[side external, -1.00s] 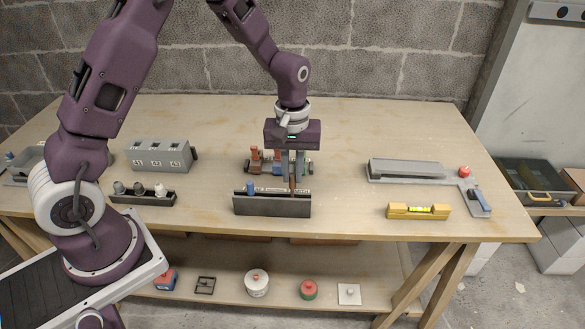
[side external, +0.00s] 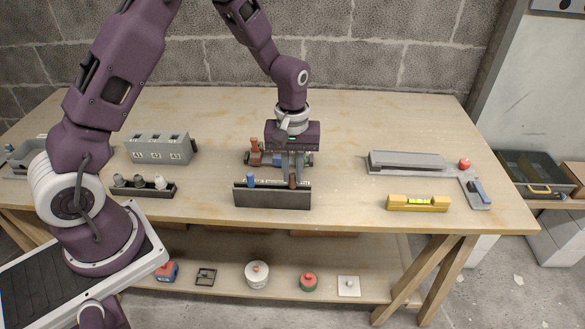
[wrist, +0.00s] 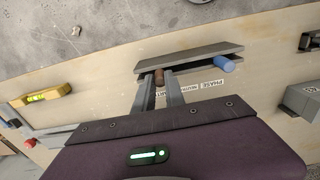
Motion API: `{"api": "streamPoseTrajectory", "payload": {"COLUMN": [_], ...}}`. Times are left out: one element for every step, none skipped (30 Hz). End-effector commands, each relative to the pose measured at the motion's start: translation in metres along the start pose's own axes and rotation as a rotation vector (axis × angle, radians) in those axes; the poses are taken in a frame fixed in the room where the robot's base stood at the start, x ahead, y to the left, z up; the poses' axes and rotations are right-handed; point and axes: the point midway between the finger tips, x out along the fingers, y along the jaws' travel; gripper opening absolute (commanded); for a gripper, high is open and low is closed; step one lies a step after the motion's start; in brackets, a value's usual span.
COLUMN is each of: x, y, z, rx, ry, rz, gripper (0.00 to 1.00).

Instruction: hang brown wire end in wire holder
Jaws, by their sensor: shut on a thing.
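The wire holder (side external: 272,198) is a dark grey trough near the table's front edge; it also shows in the wrist view (wrist: 190,54). A blue wire end (side external: 251,180) stands in its left part and shows at right in the wrist view (wrist: 223,64). The brown wire end (wrist: 159,77) is between my gripper's fingers (wrist: 159,88), which are shut on it. My gripper (side external: 296,180) points down at the holder's right part. The brown end is upright at the holder's rim; how deep it sits is hidden.
Reels (side external: 256,152) stand just behind the holder, partly hidden by my gripper. A yellow level (side external: 418,203) lies to the right. A grey block (side external: 160,148) and a dark rack (side external: 144,188) are at left. The table between the holder and the level is clear.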

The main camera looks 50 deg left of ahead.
Motion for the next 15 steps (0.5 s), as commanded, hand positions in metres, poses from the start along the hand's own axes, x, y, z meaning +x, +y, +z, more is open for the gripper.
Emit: {"api": "streamPoseTrajectory", "payload": {"x": [0.0006, 0.0008, 0.0009, 0.001, 0.0009, 0.0009, 0.0009, 0.0009, 0.0009, 0.0009, 0.0009, 0.0008, 0.0008, 0.0008, 0.0008], "y": [-0.0001, -0.0001, -0.0001, -0.0001, -0.0001, -0.0001, -0.0001, -0.0001, -0.0001, -0.0001, 0.0, -0.0001, -0.0001, -0.0001, -0.0001], "z": [0.0001, 0.0001, 0.0001, 0.0001, 0.0001, 0.0001, 0.0001, 0.0001, 0.0001, 0.0001, 0.0001, 0.0, 0.0, 0.0, 0.0], "rx": [0.0, 0.0, 0.0, 0.0, 0.0, 0.0, 0.0, 0.0, 0.0, 0.0, 0.0, 0.0, 0.0, 0.0, 0.0], "ry": [0.0, 0.0, 0.0, 0.0, 0.0, 0.0, 0.0, 0.0, 0.0, 0.0, 0.0, 0.0, 0.0, 0.0, 0.0], "rz": [0.0, 0.0, 0.0, 0.0, 0.0, 0.0, 0.0, 0.0, 0.0, 0.0, 0.0, 0.0, 0.0, 0.0, 0.0], "gripper": [0.0, 0.0, 0.0, 0.0, 0.0, 0.0, 0.0, 0.0, 0.19, 0.24, 0.3, 0.38, 0.4, 0.4, 0.4]}}
